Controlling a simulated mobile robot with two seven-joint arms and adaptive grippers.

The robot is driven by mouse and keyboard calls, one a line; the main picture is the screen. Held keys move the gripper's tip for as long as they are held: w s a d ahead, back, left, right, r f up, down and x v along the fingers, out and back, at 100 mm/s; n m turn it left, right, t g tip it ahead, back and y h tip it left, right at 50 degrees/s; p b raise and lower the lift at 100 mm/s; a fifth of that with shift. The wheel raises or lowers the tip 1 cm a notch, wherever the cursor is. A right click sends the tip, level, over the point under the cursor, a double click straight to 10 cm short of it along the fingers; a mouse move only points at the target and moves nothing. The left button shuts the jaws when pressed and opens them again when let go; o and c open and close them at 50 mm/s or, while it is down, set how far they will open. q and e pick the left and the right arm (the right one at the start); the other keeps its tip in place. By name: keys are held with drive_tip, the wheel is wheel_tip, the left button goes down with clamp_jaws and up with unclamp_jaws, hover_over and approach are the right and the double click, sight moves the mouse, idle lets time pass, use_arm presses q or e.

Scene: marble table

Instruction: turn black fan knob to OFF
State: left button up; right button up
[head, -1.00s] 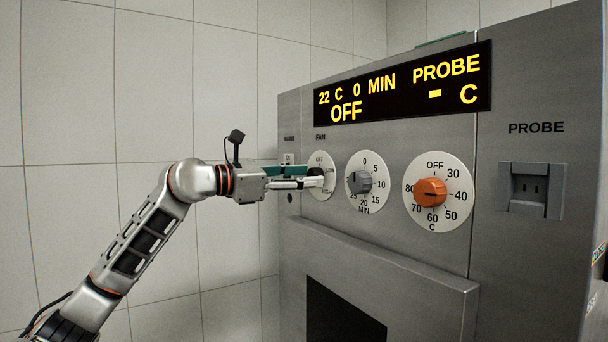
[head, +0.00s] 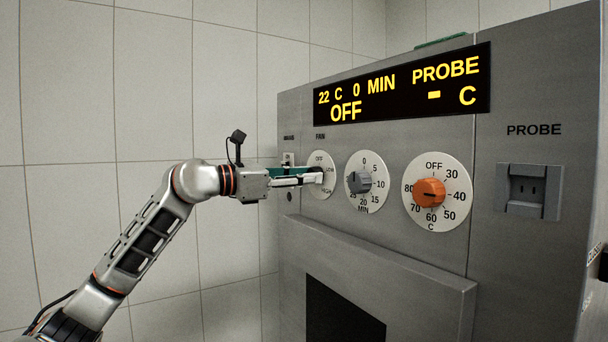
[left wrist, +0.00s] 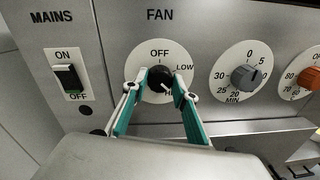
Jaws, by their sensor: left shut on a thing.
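The black fan knob (left wrist: 160,79) sits in the middle of a white round dial (left wrist: 172,58) marked OFF, LOW and HIGH under the word FAN. A light mark on the knob points to the lower right, near the partly covered HIGH. My left gripper (left wrist: 161,82) is shut on the knob, one teal finger on each side. In the head view my left gripper (head: 318,177) reaches the fan dial (head: 327,164) from the left and hides most of the knob. My right gripper is not in view.
A grey timer knob (head: 360,182) and an orange temperature knob (head: 430,193) are to the right on the steel panel. The MAINS switch (left wrist: 68,79) is left of the fan dial. The display (head: 400,85) above reads OFF.

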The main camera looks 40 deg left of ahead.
use_arm(q)
drive_tip(key=shift+f+n+t+y+p, duration=0.1)
drive_tip(key=shift+n+t+y+p, duration=0.2)
drive_tip(key=shift+n+p, duration=5.15)
drive_tip(key=shift+f+n+t+y+p, duration=0.1)
drive_tip(key=shift+n+y+p, duration=0.3)
drive_tip(key=shift+n+p, duration=5.05)
use_arm(e)
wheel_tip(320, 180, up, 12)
drive_tip(key=b, duration=0.6)
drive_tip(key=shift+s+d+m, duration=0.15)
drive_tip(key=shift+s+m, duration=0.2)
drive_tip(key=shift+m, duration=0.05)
use_arm(q)
drive_tip(key=n, duration=0.6)
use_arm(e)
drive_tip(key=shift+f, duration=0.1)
use_arm(q)
drive_tip(key=shift+n, duration=0.3)
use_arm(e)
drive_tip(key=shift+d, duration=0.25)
